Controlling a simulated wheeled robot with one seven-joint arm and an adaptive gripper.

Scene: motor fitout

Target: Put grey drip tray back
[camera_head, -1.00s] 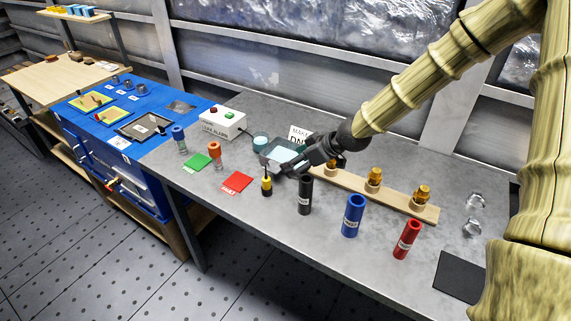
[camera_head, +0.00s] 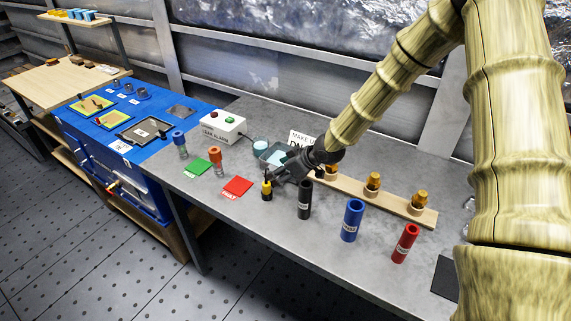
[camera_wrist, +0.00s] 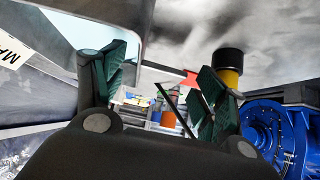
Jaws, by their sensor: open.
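A shallow grey tray (camera_head: 262,158) with a pale blue inside sits on the grey bench, partly hidden behind my gripper. In the wrist view, a pale surface with a grey rim (camera_wrist: 142,28) at upper left looks like this tray, beside the left finger. My gripper (camera_head: 275,176) is open, low over the bench by the tray. The wrist view shows its two fingers (camera_wrist: 158,88) apart, with no object clearly held between them. I cannot tell whether a finger touches the tray. A second dark grey framed tray (camera_head: 143,131) lies on the blue bench top.
A yellow-and-black tool (camera_head: 266,189) and a black cylinder (camera_head: 304,200) stand close to my gripper. Blue (camera_head: 352,220) and red (camera_head: 404,243) cylinders stand to the right. A wooden rack (camera_head: 400,201) with brass parts lies behind. The alarm box (camera_head: 222,127) is left.

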